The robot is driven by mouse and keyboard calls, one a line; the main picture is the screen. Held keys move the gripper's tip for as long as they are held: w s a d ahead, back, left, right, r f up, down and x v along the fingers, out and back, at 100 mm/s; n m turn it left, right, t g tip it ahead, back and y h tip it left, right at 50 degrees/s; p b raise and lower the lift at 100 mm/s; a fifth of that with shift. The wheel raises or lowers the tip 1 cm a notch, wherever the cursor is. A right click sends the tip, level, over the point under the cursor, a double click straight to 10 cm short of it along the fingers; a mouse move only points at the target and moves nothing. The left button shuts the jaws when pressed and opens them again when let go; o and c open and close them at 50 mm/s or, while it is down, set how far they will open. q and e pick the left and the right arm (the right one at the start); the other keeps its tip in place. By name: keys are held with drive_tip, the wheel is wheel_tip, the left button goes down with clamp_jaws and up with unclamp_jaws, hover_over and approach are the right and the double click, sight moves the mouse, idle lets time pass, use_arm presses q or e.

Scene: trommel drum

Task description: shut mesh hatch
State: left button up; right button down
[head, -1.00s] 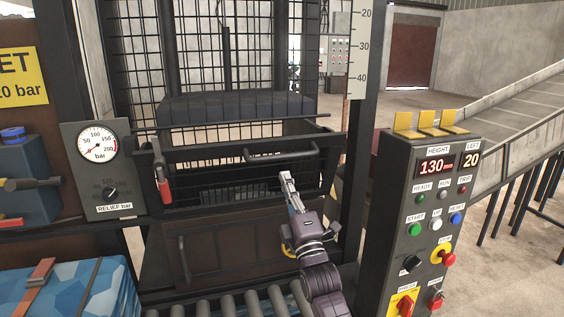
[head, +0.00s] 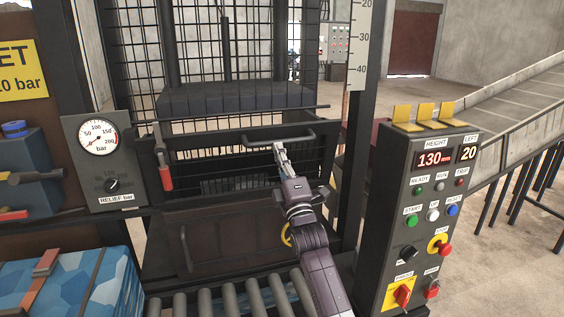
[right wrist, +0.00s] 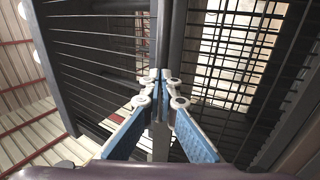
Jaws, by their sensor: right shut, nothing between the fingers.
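The mesh hatch (head: 225,168) is a dark framed panel with thin wires and a bar handle (head: 262,148), at the lower front of the mesh cage in the head view. It stands close to upright; whether it is fully against the frame I cannot tell. My right gripper (head: 279,150) is shut and empty, its tips at the hatch's front just by the handle. In the right wrist view its closed fingertips (right wrist: 160,78) are in front of a dark bar, with wires on both sides. Contact is unclear. My left gripper is not in view.
A red-handled lever (head: 165,178) is at the hatch's left side. The control panel (head: 425,200) with yellow flaps stands to the right of my right arm. Rollers (head: 230,302) lie below, and a pressure gauge (head: 98,137) is at left.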

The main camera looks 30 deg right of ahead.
sight(273, 128)
drive_tip(key=shift+g, duration=0.4)
drive_tip(key=p+x, duration=0.1)
drive_tip(key=x, duration=0.1)
drive_tip(key=p+x, duration=0.1)
drive_tip(key=x, duration=0.2)
drive_tip(key=shift+w+r, duration=0.1)
drive_tip(key=shift+r, duration=0.45)
drive_tip(key=shift+w, duration=0.15)
drive_tip(key=shift+r, duration=0.2)
drive_tip(key=shift+d+r, duration=0.1)
drive_tip(key=shift+r, duration=0.05)
